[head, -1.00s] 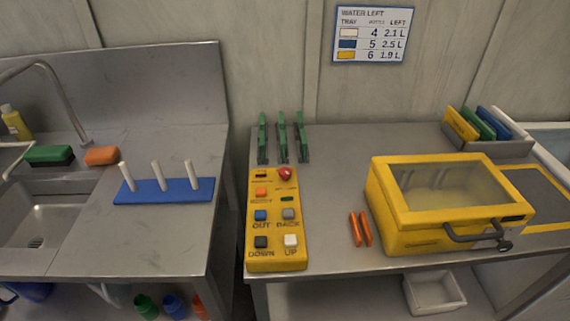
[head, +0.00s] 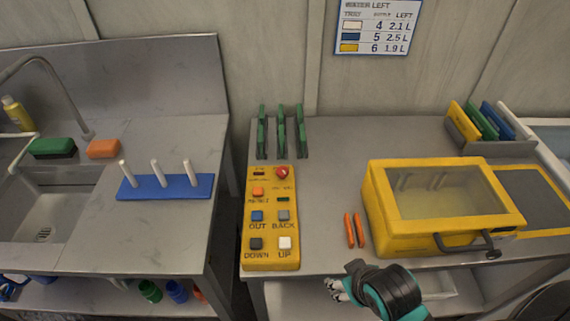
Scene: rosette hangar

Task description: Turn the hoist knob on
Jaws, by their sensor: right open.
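The yellow hoist control box (head: 271,205) lies at the left end of the right-hand bench. At its top are a small dark control (head: 259,174) and a round red knob (head: 282,172); the labels there are too small to read, so I cannot tell which is the hoist knob, or how it is turned. My right gripper (head: 335,287) is open and empty at the bench's front edge, right of and below the control box, apart from it. My left gripper is out of view.
Two orange sticks (head: 354,230) lie between the control box and a yellow lidded case (head: 440,240) with a dark handle. Several green clips (head: 281,135) stand behind the control box. A blue peg base (head: 165,187) is on the left bench. A gap separates the benches.

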